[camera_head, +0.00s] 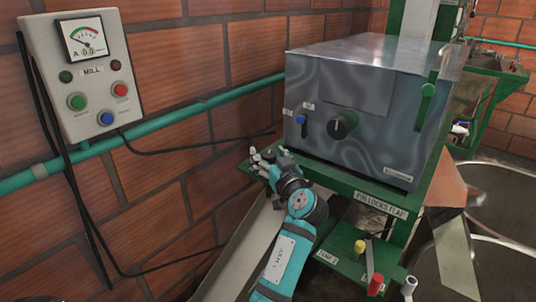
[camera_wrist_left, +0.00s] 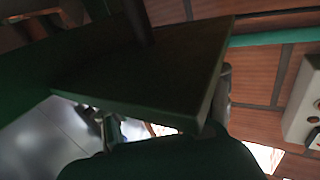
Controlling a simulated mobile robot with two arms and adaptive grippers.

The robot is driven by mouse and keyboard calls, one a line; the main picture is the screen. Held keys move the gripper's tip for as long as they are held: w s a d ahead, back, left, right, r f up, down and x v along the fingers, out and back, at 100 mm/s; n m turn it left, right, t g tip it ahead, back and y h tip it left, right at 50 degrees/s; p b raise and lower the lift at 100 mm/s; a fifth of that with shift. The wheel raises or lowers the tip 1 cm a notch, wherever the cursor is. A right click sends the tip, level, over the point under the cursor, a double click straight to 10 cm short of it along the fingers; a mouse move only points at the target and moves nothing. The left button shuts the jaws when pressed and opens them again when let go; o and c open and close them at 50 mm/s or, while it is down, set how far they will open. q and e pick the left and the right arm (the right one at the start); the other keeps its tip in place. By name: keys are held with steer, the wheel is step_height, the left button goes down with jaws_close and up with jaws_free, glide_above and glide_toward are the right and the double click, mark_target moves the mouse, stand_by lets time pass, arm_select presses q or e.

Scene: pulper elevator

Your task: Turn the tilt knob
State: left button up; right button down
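A grey metal box (camera_head: 365,105) stands on a green frame. Its front has a dark round knob (camera_head: 343,125) with a green edge and a small blue knob (camera_head: 303,121) to the left. The small labels beside them are unreadable, so I cannot tell which is the tilt knob. My left gripper (camera_head: 260,161) is below and left of both knobs, by the green ledge, touching neither. Its fingers look spread and empty. In the left wrist view the fingers (camera_wrist_left: 103,124) are partly hidden behind dark green parts. My right gripper is out of view.
A control panel (camera_head: 84,75) marked MILL hangs on the brick wall at the left. A teal pipe (camera_head: 215,101) runs along the wall. A green plate (camera_wrist_left: 150,75) fills much of the wrist view.

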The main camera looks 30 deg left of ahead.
arm_select(q)
steer(key=shift+a, duration=0.1)
steer(key=c, duration=1.2)
